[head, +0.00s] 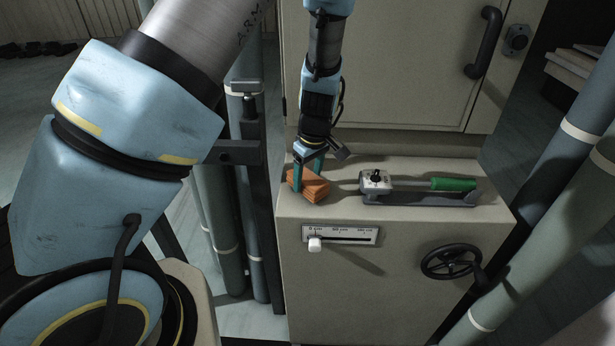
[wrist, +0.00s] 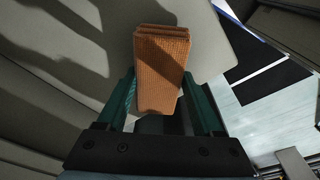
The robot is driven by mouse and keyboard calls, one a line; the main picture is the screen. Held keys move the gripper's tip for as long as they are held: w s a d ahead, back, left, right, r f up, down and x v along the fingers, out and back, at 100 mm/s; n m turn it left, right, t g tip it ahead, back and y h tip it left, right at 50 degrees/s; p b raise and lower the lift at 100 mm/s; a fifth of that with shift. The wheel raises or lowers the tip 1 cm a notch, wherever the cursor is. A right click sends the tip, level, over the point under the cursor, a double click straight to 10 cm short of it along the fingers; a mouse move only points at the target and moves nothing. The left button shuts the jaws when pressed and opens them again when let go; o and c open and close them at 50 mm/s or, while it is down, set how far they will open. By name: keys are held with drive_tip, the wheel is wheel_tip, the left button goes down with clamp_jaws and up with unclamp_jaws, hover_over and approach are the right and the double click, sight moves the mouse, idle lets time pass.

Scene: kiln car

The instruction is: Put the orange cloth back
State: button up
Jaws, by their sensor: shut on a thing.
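The orange cloth (head: 313,188) is a small folded block with a woven surface. In the head view it is at the left end of the top of the beige cabinet (head: 290,215). My gripper (head: 308,172) points down over it and is shut on it. In the wrist view the cloth (wrist: 161,75) sits between the two green fingers of my gripper (wrist: 160,108). I cannot tell whether the cloth touches the cabinet top or is held just above it.
A slider with a white knob (head: 315,244) and a black handwheel (head: 452,262) are on the cabinet front. A tall beige door (head: 400,70) rises behind. Pipes (head: 585,125) stand at the right.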

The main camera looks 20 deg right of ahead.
drive_tip(key=shift+f+b, duration=0.3)
drive_tip(key=shift+f, duration=0.2)
idle(0.3)
drive_tip(key=o, duration=1.2)
drive_tip(key=shift+o, duration=0.2)
drive_tip(key=shift+r, duration=0.15)
drive_tip(key=shift+s+d+r+p, duration=0.1)
drive_tip(key=shift+s+r+p, duration=0.1)
drive_tip(key=shift+r+p, duration=1.1)
drive_tip(key=shift+s+d+r+p, duration=0.1)
drive_tip(key=shift+s+r+p, duration=0.1)
drive_tip(key=shift+r+p, duration=1.1)
drive_tip(key=shift+s+r, duration=0.15)
drive_tip(key=shift+r, duration=1.1)
